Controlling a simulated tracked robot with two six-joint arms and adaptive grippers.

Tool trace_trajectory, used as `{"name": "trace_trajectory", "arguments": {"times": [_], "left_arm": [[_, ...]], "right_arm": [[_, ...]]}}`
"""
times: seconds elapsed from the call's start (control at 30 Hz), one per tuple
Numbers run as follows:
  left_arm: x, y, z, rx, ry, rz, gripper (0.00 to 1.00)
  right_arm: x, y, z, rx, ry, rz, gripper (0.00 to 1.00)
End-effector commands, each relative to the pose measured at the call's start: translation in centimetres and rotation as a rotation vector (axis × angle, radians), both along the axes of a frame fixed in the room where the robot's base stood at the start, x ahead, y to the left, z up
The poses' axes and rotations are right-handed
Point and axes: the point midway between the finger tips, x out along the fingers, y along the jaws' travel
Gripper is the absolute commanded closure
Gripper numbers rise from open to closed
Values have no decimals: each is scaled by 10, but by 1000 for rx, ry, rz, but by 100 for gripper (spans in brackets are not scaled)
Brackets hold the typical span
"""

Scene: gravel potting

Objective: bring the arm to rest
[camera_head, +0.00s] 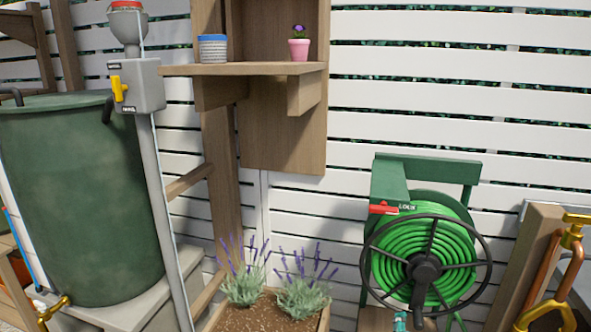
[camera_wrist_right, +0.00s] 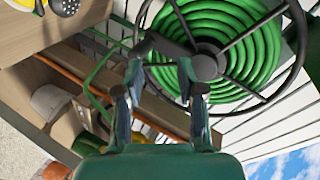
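My right gripper (camera_wrist_right: 162,72) shows in the right wrist view, with its two fingers apart and a clear gap between them. I see nothing held in the gap. The green hose reel (camera_wrist_right: 225,40) with its black wheel and hub lies beyond the fingertips. A dark bar by the hub passes near the tips; I cannot tell whether they touch it. In the head view the reel (camera_head: 425,255) stands at the right with its crank hanging down and a red lock lever (camera_head: 383,209) on its frame. My left gripper is in neither view.
A planter (camera_head: 260,318) with lavender stands left of the reel. A large green barrel (camera_head: 80,200) and a grey post (camera_head: 163,210) are at the left. A wooden shelf (camera_head: 240,69) holds two pots. Copper pipes with brass fittings (camera_head: 545,315) are at the right.

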Motion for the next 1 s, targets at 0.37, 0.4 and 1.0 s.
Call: {"name": "trace_trajectory", "arguments": {"times": [0.37, 0.4, 1.0], "left_arm": [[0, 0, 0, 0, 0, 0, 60], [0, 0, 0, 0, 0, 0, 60], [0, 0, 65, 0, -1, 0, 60]], "right_arm": [[-125, 32, -248, -58, 686, 542, 61], [-143, 40, -262, -54, 735, 616, 61], [-268, 115, -226, -139, 954, 1403, 61]]}}
